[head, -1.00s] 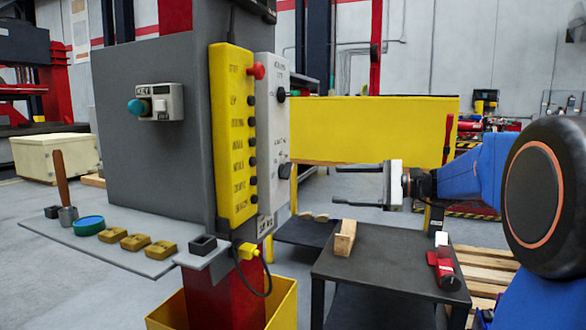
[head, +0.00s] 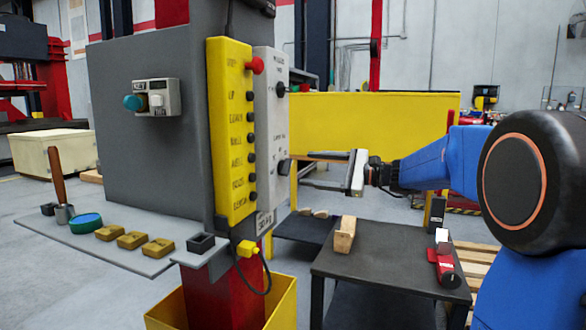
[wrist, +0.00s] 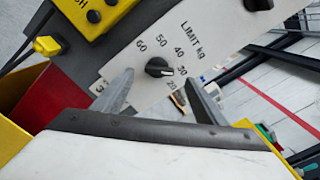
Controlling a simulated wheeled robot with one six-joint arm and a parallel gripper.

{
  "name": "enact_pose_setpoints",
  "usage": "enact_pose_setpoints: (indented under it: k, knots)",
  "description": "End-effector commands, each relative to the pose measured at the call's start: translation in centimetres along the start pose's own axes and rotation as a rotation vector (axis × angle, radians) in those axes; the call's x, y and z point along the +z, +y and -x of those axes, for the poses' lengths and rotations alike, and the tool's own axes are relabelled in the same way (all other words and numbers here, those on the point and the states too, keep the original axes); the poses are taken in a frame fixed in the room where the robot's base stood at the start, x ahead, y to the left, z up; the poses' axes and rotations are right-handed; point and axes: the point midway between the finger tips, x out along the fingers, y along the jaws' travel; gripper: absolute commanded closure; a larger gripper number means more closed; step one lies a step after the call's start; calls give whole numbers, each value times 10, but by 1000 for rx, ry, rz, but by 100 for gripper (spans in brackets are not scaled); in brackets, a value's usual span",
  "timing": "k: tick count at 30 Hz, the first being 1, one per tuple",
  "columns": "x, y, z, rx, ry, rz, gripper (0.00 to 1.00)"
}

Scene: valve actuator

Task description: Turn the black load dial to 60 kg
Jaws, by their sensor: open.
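The black load dial (wrist: 158,67) sits on a pale grey panel (wrist: 130,62) under the words "LIMIT kg", with numbers from 20 to 60 around it. Its white mark points toward about 30. In the head view it is the lower knob (head: 284,167) on the panel's right face. My gripper (wrist: 159,78) is open and empty. In the wrist view its fingertips lie to either side of the dial, slightly below it. In the head view my gripper (head: 303,171) points left at the dial, its fingertips close to it; I cannot tell if they touch.
A second black knob (head: 280,89) is higher on the same panel. The yellow button box (head: 230,140) with a red button (head: 256,65) stands just left. A dark table (head: 385,262) holding a wooden block (head: 345,236) and a red tool (head: 441,266) is below my arm.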

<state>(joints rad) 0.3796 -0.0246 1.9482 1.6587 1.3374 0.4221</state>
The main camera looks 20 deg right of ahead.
Motion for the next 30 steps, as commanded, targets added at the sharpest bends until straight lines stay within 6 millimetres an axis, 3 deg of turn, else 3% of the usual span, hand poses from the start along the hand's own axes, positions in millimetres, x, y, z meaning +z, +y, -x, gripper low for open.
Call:
enact_pose_setpoints:
  k: [12,26,30]
  knots:
    - [0,1,-58,2,-2,0,34]
    - [0,0,-68,0,0,0,34]
    - [0,0,-68,0,0,0,65]
